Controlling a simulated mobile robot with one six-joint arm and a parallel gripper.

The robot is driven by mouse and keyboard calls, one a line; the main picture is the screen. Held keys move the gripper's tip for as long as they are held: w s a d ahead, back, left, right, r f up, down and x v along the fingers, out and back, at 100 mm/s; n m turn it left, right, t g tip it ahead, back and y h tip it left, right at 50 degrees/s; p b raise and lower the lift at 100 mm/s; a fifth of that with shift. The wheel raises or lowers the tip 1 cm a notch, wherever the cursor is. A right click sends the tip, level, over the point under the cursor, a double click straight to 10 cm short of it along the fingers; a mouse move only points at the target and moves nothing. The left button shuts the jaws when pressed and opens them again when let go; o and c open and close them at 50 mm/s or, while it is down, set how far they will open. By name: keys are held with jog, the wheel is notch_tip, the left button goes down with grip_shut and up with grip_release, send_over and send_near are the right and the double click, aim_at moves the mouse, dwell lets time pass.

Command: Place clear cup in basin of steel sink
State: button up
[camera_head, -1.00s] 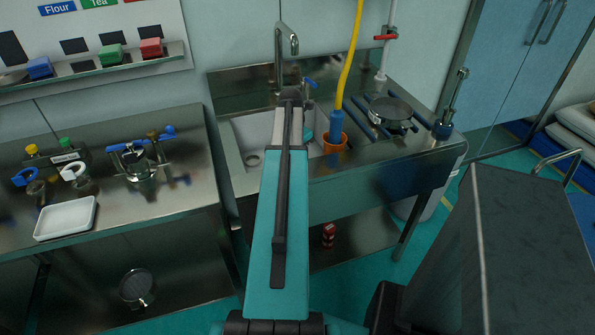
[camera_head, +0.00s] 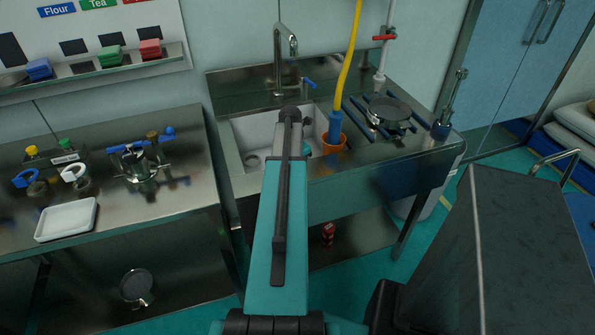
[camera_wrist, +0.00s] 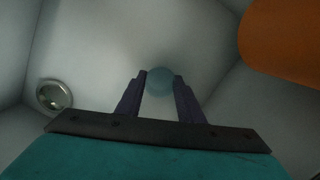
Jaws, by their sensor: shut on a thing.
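The steel sink (camera_head: 385,178) stands in the middle of the head view with its pale basin (camera_head: 252,132) partly hidden behind my arm. In the wrist view, my gripper (camera_wrist: 160,84) points down into the basin (camera_wrist: 105,50). Its two dark fingers are shut on a round, bluish, see-through thing, which looks like the clear cup (camera_wrist: 160,76). Only its round outline shows, and I cannot tell whether it touches the basin floor.
A round drain (camera_wrist: 54,95) lies left in the basin. An orange container (camera_head: 334,143) with a blue-ended yellow hose (camera_head: 347,65) stands at the basin's right. The tap (camera_head: 279,55) rises behind. A dark pan (camera_head: 391,109) sits on blue bars to the right.

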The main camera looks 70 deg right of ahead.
jog(key=shift+f, duration=0.9)
jog(key=shift+f, duration=0.15)
jog(key=o, duration=1.1)
jog(key=shift+w+a+r+b, duration=0.1)
jog(key=shift+a+r+b, duration=0.15)
jog(key=shift+r, duration=1.8)
jog(key=shift+w+a+r+b, duration=0.2)
jog(key=shift+r+b, duration=0.1)
jog(key=shift+r, duration=1.7)
jog(key=shift+w+a+r+b, duration=0.1)
jog(key=shift+a+r+b, duration=0.15)
jog(key=shift+r, duration=1.8)
jog(key=shift+s, duration=0.1)
